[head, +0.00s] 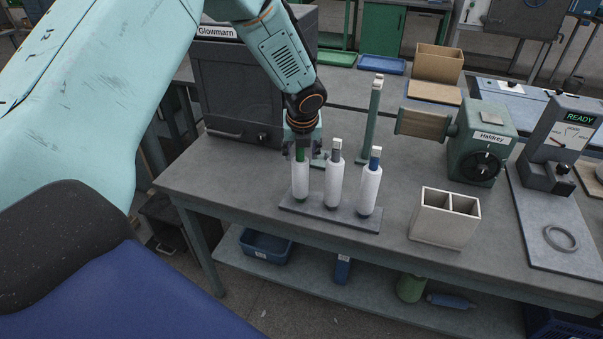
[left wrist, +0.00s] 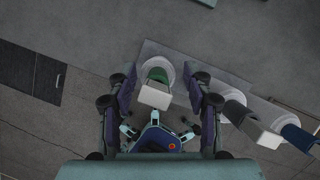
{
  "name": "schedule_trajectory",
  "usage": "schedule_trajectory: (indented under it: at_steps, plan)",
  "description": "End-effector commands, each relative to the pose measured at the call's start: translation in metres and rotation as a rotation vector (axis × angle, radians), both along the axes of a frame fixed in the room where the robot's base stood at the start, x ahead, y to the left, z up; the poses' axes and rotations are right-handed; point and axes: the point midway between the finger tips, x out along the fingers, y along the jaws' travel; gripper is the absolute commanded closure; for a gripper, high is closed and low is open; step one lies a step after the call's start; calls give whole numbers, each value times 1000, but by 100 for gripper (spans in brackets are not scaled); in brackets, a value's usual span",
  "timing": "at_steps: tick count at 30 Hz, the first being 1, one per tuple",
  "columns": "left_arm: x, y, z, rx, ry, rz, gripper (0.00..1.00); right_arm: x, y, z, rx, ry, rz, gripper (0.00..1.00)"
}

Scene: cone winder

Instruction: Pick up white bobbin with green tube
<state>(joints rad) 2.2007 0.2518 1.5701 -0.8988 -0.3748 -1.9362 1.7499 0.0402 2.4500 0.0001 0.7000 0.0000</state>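Three white bobbins stand upright in a row on a grey holder (head: 319,213) on the table. The white bobbin with the green tube (head: 300,181) is the leftmost; its green tube top also shows in the left wrist view (left wrist: 157,76). The middle bobbin (head: 333,184) has a grey tube and the right one (head: 370,190) a blue tube. My left gripper (head: 304,143) is right above the green-tube bobbin. In the left wrist view its fingers (left wrist: 161,103) are apart on either side of the tube top, with gaps to both. My right gripper is not in view.
A dark Glowmarn cabinet (head: 237,88) stands behind my left gripper. A green post (head: 372,120) and the green Haldrey winder (head: 480,140) stand behind and right of the bobbins. A pale two-compartment box (head: 441,222) sits right. The table's front edge is close to the holder.

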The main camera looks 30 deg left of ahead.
Motion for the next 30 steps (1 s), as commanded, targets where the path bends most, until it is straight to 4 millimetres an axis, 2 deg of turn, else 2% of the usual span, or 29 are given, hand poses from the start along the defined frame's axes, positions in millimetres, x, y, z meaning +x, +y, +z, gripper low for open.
schedule_trajectory:
  at_steps: [1, 9, 17, 20, 30]
  plan:
    - [0, 0, 0, 0, 0, 0, 56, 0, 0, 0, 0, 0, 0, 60]
    - [-1, 0, -1, 0, 1, 0, 79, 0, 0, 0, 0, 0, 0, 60]
    - [0, 0, 2, -1, 1, 1, 81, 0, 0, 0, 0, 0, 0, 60]
    - [1, 0, 12, 0, -2, 1, 81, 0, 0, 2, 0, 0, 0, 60]
    - [1, 0, 77, 0, -2, 1, 81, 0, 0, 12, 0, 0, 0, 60]
